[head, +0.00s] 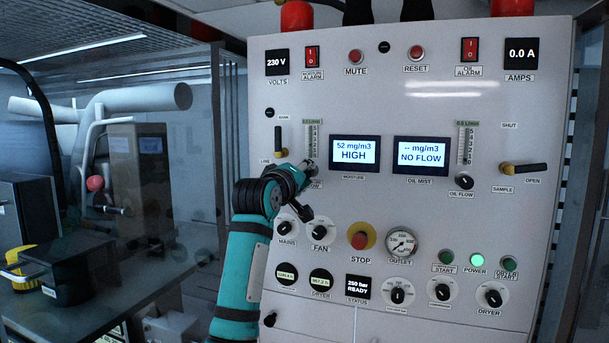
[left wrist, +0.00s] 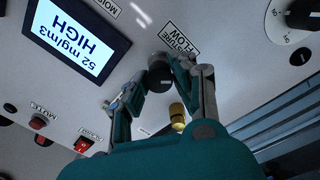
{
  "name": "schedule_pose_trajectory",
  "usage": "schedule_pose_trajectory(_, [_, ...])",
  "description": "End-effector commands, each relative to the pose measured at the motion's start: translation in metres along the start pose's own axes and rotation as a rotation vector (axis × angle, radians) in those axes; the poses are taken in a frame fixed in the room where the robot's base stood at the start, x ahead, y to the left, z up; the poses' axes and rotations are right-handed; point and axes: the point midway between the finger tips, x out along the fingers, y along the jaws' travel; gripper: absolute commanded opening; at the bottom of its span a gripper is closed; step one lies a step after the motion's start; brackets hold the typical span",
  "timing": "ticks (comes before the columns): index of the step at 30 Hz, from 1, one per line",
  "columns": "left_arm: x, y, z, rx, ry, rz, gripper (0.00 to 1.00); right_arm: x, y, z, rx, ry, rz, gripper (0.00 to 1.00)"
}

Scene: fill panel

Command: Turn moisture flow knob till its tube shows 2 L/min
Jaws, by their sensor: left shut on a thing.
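The moisture flow knob (left wrist: 160,74) is a small black knob on the white panel, under the "MOISTURE FLOW" label in the left wrist view. My left gripper (left wrist: 162,84) is shut on it, with one finger on each side. In the head view my left gripper (head: 305,177) reaches up to the panel and mostly hides the knob. The moisture flow tube (head: 309,141) stands just above, with a scale marked 0.5 L/min at its top. Its float and reading are too small to tell. The moisture display (head: 354,153) reads 52 mg/m3 HIGH. My right gripper is not in view.
The oil flow tube (head: 464,145) and black oil flow knob (head: 464,181) are to the right. A lever with a brass hub (head: 281,153) sits close left of the moisture tube. The fan knob (head: 320,231) and red stop button (head: 359,240) lie below my gripper.

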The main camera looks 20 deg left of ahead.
Motion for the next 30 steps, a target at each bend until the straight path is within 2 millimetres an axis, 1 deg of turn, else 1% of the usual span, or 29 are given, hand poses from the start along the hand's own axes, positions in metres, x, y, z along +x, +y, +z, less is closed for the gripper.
schedule_pose_trajectory(2, [-0.001, 0.002, -0.002, 0.001, 0.003, 0.003, 0.0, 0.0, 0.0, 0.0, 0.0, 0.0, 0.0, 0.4])
schedule_pose_trajectory(3, [-0.001, 0.002, -0.002, 0.001, 0.003, 0.003, 0.29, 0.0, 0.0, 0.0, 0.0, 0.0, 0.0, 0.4])
schedule_pose_trajectory(6, [0.0, 0.001, -0.001, 0.001, 0.003, 0.003, 0.42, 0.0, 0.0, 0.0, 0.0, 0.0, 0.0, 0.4])
schedule_pose_trajectory(8, [0.0, 0.001, -0.001, 0.001, 0.002, 0.002, 0.49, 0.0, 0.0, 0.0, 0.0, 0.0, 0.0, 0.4])
schedule_pose_trajectory(16, [-0.001, 0.001, -0.001, 0.001, 0.001, 0.001, 0.49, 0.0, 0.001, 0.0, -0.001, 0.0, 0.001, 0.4])
schedule_pose_trajectory(20, [-0.01, 0.001, -0.001, 0.001, 0.002, 0.003, 0.49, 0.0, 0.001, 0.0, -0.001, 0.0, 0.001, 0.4])
schedule_pose_trajectory(23, [-0.026, 0.001, -0.001, 0.001, 0.003, 0.004, 0.49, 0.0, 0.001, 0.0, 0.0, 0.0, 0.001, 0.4])
schedule_pose_trajectory(30, [-0.078, 0.001, -0.001, 0.001, 0.004, 0.004, 0.49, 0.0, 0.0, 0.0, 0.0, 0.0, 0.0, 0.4])
